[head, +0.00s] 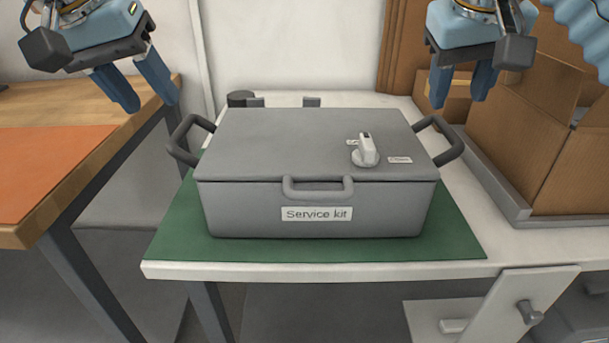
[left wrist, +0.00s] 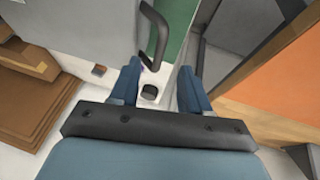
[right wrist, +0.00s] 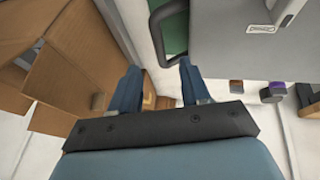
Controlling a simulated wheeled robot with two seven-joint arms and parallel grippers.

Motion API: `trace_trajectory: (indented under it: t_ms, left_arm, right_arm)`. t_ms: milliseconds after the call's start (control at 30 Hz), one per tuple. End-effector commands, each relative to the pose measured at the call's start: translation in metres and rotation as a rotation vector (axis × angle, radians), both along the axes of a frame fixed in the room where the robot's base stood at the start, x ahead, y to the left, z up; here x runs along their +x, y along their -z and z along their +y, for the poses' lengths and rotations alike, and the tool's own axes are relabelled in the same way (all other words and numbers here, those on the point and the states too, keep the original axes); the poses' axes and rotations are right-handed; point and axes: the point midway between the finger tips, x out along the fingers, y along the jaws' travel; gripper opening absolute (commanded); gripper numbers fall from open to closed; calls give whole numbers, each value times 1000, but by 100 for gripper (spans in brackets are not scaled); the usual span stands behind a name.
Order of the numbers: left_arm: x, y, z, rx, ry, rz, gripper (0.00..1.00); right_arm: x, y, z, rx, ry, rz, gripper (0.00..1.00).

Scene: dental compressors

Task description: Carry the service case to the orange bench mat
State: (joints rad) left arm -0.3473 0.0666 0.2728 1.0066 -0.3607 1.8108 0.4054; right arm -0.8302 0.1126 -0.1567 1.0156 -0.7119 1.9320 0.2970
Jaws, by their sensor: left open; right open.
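The grey service case (head: 315,209) labelled "Service kit" sits closed on a green mat (head: 190,240) on the white bench. It has a left side handle (head: 180,140), a right side handle (head: 447,142) and a front handle. My left gripper (head: 142,98) is open and empty, above and left of the left handle; that handle shows in the left wrist view (left wrist: 155,37). My right gripper (head: 465,98) is open and empty above the right handle, also seen in the right wrist view (right wrist: 158,32). The orange mat (head: 45,170) lies on the wooden bench at the left.
A cardboard box (head: 540,140) stands in a grey tray on the right of the white bench. A gap separates the wooden bench (head: 95,142) from the white one. A small dark round object (head: 240,98) is behind the case. A white lever (head: 366,150) stands up from the lid.

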Motion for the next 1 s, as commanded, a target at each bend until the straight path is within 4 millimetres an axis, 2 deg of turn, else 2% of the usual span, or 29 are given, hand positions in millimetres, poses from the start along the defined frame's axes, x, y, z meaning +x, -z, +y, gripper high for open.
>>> trace_trajectory:
  t_ms: [300,500,700,1000]
  left_arm:
    - [24,59,-11,2,-2,3,46]
    - [35,86,-17,2,0,3,46]
    - [40,98,-20,1,-1,0,46]
    - [41,99,-20,1,-1,0,46]
  right_arm:
    - [24,59,-13,-2,1,4,46]
    - [35,85,-19,-1,1,2,46]
    - [41,97,-22,0,0,1,46]
    - [41,99,-22,0,0,1,46]
